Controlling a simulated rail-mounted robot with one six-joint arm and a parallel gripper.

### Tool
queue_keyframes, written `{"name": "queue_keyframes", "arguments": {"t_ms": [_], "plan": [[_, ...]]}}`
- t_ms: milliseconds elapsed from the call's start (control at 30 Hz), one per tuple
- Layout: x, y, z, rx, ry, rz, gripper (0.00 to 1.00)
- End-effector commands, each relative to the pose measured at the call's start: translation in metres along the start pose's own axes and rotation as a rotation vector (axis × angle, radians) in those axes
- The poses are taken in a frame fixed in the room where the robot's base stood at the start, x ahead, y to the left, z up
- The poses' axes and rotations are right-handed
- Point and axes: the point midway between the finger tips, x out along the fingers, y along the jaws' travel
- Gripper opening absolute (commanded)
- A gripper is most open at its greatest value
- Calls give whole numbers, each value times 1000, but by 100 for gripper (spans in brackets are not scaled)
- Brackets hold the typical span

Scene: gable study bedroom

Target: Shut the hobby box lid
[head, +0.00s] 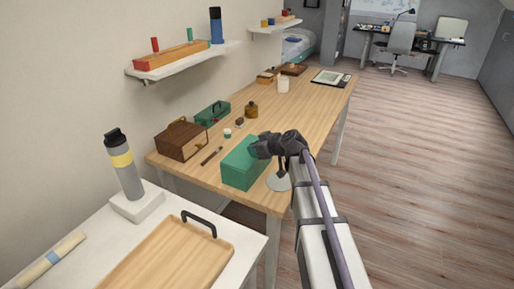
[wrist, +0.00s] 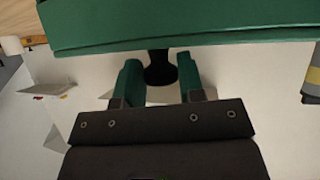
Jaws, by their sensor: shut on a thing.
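The green box (head: 243,163), which I take to be the hobby box, stands near the front right edge of the wooden table. My gripper (head: 261,148) is at its upper right side. In the wrist view, a green panel with a rim (wrist: 200,25) spans the top. A dark knob (wrist: 160,70) shows below this panel, between my gripper's green-padded fingers (wrist: 160,84). My gripper is shut on this knob. How far the lid stands open is not clear; the box's inside is hidden.
A white disc (head: 279,182) is beside the green box, under my arm. A brown case (head: 181,141), a smaller green box (head: 212,113) and a brown jar (head: 252,109) stand behind. A tray (head: 167,258) lies on the white surface in front. Wall shelves hang above left.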

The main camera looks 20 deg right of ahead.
Motion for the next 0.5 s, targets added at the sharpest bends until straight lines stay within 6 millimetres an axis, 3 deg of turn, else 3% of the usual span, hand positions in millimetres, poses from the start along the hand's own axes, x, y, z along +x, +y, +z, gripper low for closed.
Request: {"name": "queue_keyframes", "arguments": {"t_ms": [233,267,500], "plan": [[0,-1,2,-6,-7,-3,0],[0,-1,2,-6,-7,-3,37],[0,-2,3,-6,-8,-4,60]]}}
